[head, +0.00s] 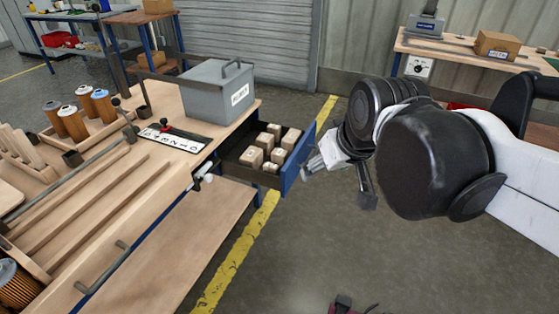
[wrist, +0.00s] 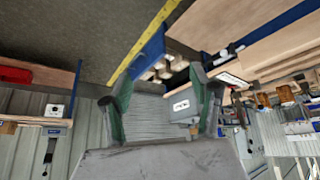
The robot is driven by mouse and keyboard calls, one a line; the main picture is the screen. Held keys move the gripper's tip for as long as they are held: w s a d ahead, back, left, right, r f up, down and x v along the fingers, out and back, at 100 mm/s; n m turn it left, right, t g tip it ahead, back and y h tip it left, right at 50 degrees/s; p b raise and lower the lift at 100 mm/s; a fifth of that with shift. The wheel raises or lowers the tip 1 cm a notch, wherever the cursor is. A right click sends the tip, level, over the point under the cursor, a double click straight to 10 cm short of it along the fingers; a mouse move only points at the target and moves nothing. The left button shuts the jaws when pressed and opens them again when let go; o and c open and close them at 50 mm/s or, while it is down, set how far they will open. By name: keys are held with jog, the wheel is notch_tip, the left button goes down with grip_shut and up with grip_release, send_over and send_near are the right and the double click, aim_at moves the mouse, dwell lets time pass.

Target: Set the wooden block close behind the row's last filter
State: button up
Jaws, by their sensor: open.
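Several pale wooden blocks (head: 267,142) of differing sizes stand in an open blue-fronted drawer (head: 291,172); they also show small in the wrist view (wrist: 168,66). My gripper (head: 338,183) is open and empty, to the right of the drawer front and apart from it. In the wrist view its two green-lined fingers (wrist: 163,74) are spread, with the drawer beyond them. An orange pleated filter (head: 16,287) shows at the lower left, cut by the picture edge.
A grey lidded box (head: 217,92) with a handle stands on the bench behind the drawer. A lettered strip (head: 172,137) with a red-topped part lies beside it. Long wooden rails (head: 88,205) run along the bench.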

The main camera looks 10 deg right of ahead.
jog(key=w+n+g, duration=0.1)
jog(key=w+n, duration=0.1)
jog(key=w, duration=0.9)
jog(key=n+g+y+b, duration=0.2)
jog(key=n+g+y, duration=0.1)
jog(key=n, duration=0.4)
send_over(278, 152)
jog(key=s+d, duration=0.2)
jog(key=d, duration=0.1)
notch_tip(278, 152, down, 20)
jog(key=b+x, duration=0.2)
jog(key=x, duration=0.5)
jog(key=shift+a+f, duration=0.25)
jog(key=shift+f, duration=0.05)
jog(key=shift+d+b+x, duration=0.15)
jog(key=shift+b+x, duration=0.55)
jog(key=shift+x, duration=0.6)
jog(key=shift+d+b+x, duration=0.2)
jog(key=shift+b+x, duration=0.45)
jog(key=shift+x, duration=0.7)
jog(key=c, duration=1.4)
